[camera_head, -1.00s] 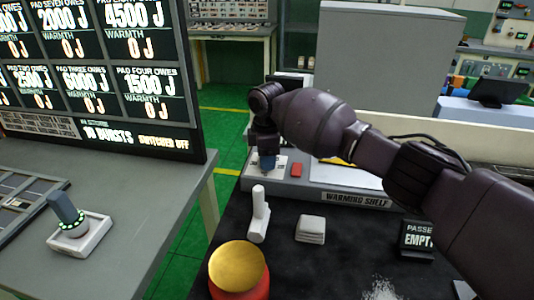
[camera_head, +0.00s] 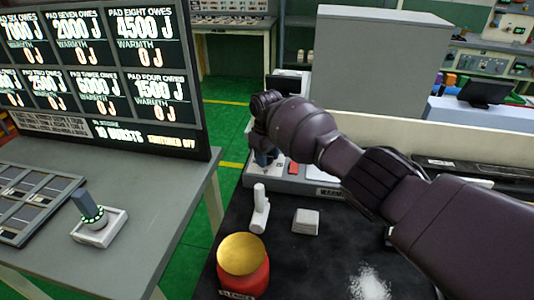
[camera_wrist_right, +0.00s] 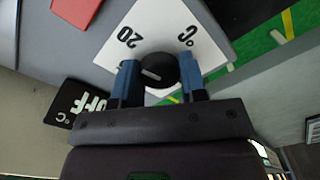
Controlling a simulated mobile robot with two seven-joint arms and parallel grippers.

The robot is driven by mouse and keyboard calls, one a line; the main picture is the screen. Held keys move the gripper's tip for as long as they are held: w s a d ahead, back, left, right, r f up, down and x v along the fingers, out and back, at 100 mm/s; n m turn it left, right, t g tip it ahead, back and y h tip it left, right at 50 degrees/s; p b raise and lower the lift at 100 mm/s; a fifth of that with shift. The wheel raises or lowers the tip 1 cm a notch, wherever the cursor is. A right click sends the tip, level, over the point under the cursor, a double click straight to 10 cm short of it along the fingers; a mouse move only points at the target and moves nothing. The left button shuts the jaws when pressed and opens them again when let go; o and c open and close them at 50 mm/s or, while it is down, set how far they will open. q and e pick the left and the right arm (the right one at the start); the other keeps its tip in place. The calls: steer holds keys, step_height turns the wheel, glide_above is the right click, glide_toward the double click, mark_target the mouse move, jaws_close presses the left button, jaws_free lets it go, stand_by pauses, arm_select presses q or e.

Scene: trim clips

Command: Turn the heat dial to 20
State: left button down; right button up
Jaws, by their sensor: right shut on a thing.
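The heat dial (camera_wrist_right: 158,72) is a round black knob with a light pointer mark, on a white plate (camera_wrist_right: 168,32) printed "20" and "°C". In the wrist view the pointer mark lies slantwise, and I cannot tell its exact reading. My right gripper (camera_wrist_right: 159,82) has its blue fingers on either side of the knob and is shut on it. In the head view the right gripper (camera_head: 263,158) is at the left end of the warming shelf (camera_head: 325,191) and hides the dial. My left gripper is not in view.
A board (camera_head: 100,75) reads "switched off".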

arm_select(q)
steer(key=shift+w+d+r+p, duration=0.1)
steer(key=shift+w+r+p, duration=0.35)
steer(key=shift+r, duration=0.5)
arm_select(e)
steer(key=shift+m, duration=1)
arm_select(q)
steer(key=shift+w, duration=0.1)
arm_select(e)
steer(key=o, duration=0.9)
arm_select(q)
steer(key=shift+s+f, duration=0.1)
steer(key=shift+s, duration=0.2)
arm_select(e)
steer(key=shift+r, duration=0.1)
step_height(320, 180, up, 9)
steer(key=shift+f+p, duration=0.1)
steer(key=shift+p, duration=0.7)
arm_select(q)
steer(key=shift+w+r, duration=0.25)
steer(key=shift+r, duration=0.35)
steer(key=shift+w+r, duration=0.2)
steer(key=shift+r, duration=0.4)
arm_select(e)
steer(key=shift+r, duration=0.9)
